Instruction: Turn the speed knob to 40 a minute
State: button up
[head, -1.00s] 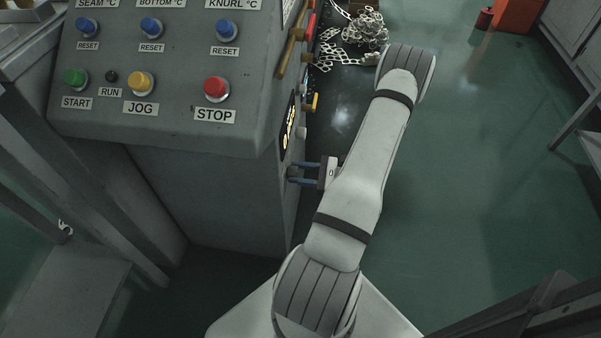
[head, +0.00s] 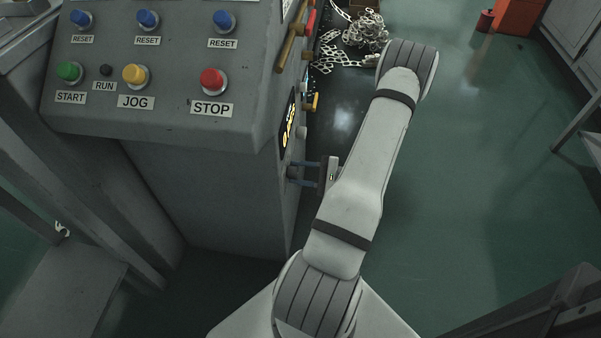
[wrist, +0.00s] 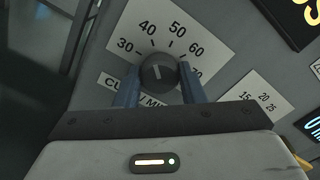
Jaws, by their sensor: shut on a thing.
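The speed knob (wrist: 158,72) is a dark round knob on a pale dial plate marked 30, 40, 50, 60 and a partly hidden higher number. The thin light line on its face points up and slightly left, roughly toward the 40; the exact alignment is hard to tell. My gripper (wrist: 158,80) is shut on the knob, with one blue finger on each side. In the head view my gripper (head: 292,174) reaches the side face of the grey machine from the right; the knob is hidden there.
A second dial plate (wrist: 259,108) with smaller numbers is right of the knob. A sloped panel with buttons, including a red STOP button (head: 212,80), is at upper left. Green floor (head: 480,200) is open to the right.

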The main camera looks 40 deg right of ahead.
jog(key=shift+w, duration=0.1)
jog(key=o, duration=1)
jog(key=p+v, duration=0.1)
jog(key=v, duration=0.6)
jog(key=shift+s+d, duration=0.25)
jog(key=shift+s, duration=0.05)
